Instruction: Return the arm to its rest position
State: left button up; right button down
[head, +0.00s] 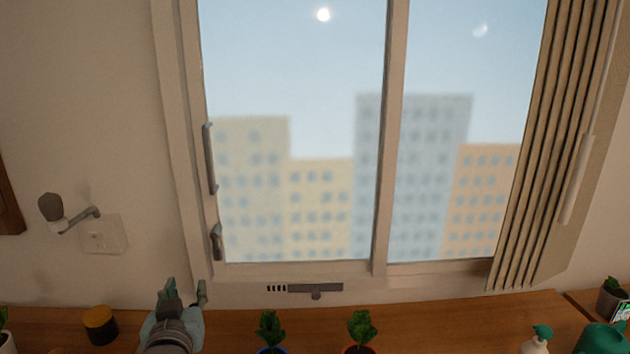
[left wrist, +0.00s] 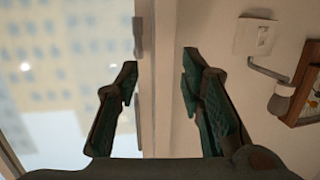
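My left gripper (head: 184,290) shows at the lower left of the head view, in front of the wooden counter and the wall below the window. Its two fingers stand apart with nothing between them. In the left wrist view the same gripper (left wrist: 160,85) is open and empty, with the window frame and bare wall beyond it. My right gripper is in neither view.
A wooden counter (head: 220,317) runs along the bottom. A window (head: 395,150) fills the back. A wall fixture (head: 52,208) is at left.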

pick_arm(q)
jog(key=s+f+m+g+h, duration=0.25)
jog(key=s+f+g, duration=0.55)
jog(key=s+f, duration=1.45)
jog(key=s+f+m+g, duration=0.2)
jog(key=s+f+g, duration=0.3)
jog(key=s, duration=0.6)
notch_tip(320, 180, down, 22)
jog(key=s+a, duration=0.2)
jog(key=s+f+n+g, duration=0.1)
jog(key=s+f, duration=1)
jog(key=s, duration=0.2)
jog(key=shift+s+a+g+h, duration=0.3)
jog(key=shift+a+h, duration=0.05)
jog(key=shift+a, duration=0.05)
